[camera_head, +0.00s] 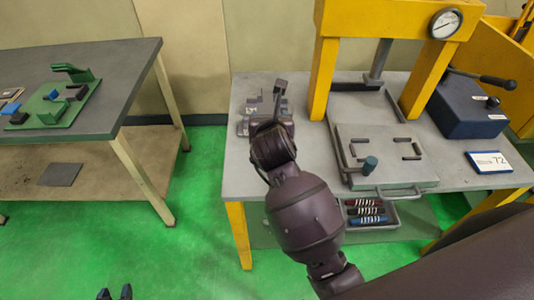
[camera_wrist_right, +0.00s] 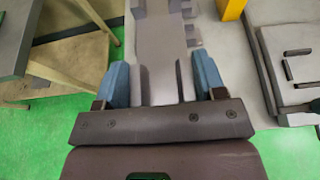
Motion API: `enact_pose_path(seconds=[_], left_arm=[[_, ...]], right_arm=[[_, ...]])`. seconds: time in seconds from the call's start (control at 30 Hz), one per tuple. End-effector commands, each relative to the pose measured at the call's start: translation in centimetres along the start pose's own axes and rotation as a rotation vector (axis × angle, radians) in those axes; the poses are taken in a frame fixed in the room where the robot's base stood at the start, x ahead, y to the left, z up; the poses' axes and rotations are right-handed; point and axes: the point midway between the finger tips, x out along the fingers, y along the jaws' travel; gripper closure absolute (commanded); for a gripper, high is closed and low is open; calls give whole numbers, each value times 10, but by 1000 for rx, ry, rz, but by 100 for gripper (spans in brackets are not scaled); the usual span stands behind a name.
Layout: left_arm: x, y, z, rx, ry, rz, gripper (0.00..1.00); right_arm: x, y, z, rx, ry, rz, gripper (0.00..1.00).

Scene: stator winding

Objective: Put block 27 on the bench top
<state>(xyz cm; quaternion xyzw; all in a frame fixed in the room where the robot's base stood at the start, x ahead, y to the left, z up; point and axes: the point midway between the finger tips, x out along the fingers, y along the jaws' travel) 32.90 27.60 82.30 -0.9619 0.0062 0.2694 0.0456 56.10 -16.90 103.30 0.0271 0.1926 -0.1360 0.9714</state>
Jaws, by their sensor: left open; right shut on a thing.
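A grey metal block with notched sides (camera_wrist_right: 160,60) lies between the blue fingers of my right gripper (camera_wrist_right: 164,82) in the right wrist view; no number is legible on it. The right gripper is shut on it, over the left part of the grey bench top (camera_head: 237,150). In the head view my right arm hides the gripper, and grey stepped metal parts (camera_head: 256,106) show just beyond it. I cannot tell whether the block touches the bench. My left gripper (camera_head: 115,294) is open and empty, low over the green floor at the bottom left.
A yellow press (camera_head: 323,75) stands on the bench behind a grey plate (camera_head: 385,170). A dark blue box (camera_head: 468,112) and a card reading 72 (camera_head: 489,162) are at right. A tray of striped pieces (camera_head: 380,224) sits below the front edge. Another table (camera_head: 125,75) is at left.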

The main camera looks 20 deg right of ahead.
Motion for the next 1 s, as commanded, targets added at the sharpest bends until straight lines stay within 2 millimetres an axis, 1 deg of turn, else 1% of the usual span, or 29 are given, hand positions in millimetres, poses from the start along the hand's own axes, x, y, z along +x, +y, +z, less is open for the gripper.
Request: enact_pose_path(seconds=[0.03, 0.1, 0.37, 0.5, 0.6, 0.7, 0.93, 1.0], left_arm=[[1, 0, 1, 0, 1, 0, 57], [3, 0, 2, 0, 1, 0, 57], [6, 1, 10, 1, -3, 1, 57], [8, 2, 17, 0, -10, 0, 57], [8, 2, 23, 0, -16, 0, 57], [8, 2, 28, -1, -23, -1, 57], [8, 2, 31, -1, -26, -1, 57], [9, 2, 33, -1, -27, 0, 57]], right_arm=[[4, 0, -10, -3, 2, -1, 79], [10, -1, -24, -3, 2, -1, 79], [30, 0, -74, -2, 3, -1, 79], [41, 0, -100, -1, 2, -1, 79], [48, 0, -116, -1, 2, -2, 79], [52, 0, -126, -1, 0, -2, 79], [56, 0, -135, 0, -1, -1, 79], [58, 0, -141, 0, 0, -2, 79]])
